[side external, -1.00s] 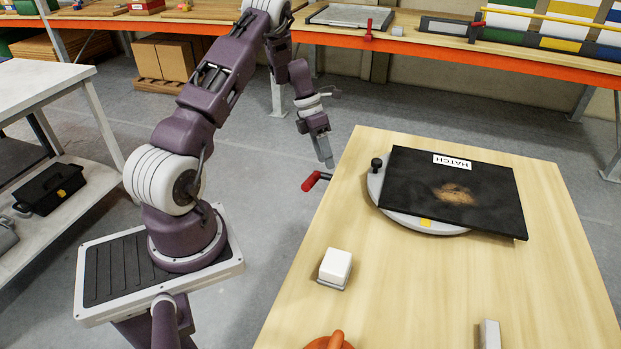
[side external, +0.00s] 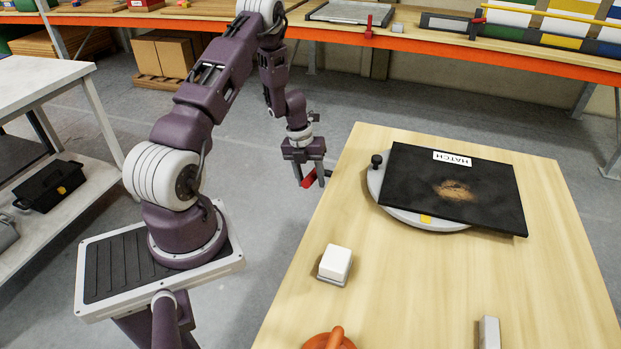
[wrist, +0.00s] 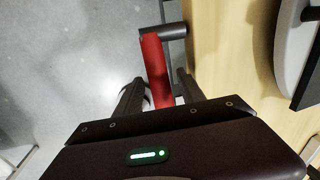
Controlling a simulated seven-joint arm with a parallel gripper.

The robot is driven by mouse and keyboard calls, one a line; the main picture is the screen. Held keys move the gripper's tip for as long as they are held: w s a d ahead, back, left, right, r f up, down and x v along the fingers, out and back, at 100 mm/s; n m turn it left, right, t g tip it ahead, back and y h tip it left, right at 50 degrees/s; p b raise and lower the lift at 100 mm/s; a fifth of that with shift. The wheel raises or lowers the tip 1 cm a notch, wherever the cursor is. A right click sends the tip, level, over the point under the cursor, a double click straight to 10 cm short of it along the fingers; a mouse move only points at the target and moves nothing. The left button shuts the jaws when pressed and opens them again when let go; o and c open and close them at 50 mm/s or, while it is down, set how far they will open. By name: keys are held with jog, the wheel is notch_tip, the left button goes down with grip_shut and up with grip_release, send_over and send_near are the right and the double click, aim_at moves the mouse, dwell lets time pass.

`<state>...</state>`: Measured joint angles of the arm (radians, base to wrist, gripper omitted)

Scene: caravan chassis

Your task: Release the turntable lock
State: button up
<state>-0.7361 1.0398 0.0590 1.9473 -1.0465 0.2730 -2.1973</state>
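A red handle (side external: 308,179) on a dark crank arm sticks out from the table's left edge. In the wrist view the red handle (wrist: 155,68) lies between my fingertips, with the dark arm at its far end. My gripper (side external: 307,174) is open, its two fingers on either side of the handle; in the wrist view my gripper (wrist: 158,84) shows gaps beside the handle. The grey round turntable (side external: 412,219) sits on the table under a black panel labelled HATCH (side external: 455,195). A black knob (side external: 376,160) stands at the turntable's left rim.
The wooden table (side external: 400,280) carries a white block (side external: 335,262) on a grey base, an orange-handled object (side external: 330,340) at the front and a grey block (side external: 489,333) at front right. A long orange-edged bench (side external: 420,40) runs behind. Open floor lies left of the table.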

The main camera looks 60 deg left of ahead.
grip_shut()
dwell(1.3)
